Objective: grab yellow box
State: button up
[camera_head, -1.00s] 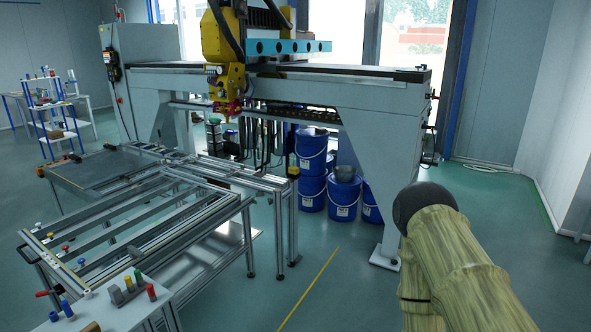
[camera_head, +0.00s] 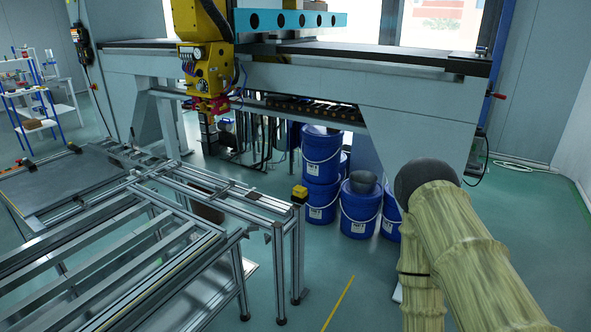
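A small yellow box (camera_head: 299,190) with a dark lower part sits at the right corner of the metal frame (camera_head: 225,190), on top of its corner post. It looks upright, and nothing touches it from above. My arm, in a yellowish-green cover with a dark rounded joint, fills the lower right of the view, to the right of the box and apart from it. My gripper is not in view, so its opening and anything in it are hidden.
A large gantry machine with a yellow head (camera_head: 207,70) stands behind the frame. Several blue buckets (camera_head: 360,208) stand on the floor behind and right of the box. A slatted metal table (camera_head: 100,265) is at front left. The green floor (camera_head: 340,270) right of the frame is clear.

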aim_at(299, 191)
jog(key=u, duration=0.25)
jog(key=i, duration=0.6)
jog(key=u, duration=0.5)
jog(key=i, duration=0.65)
jog(key=z, duration=0.1)
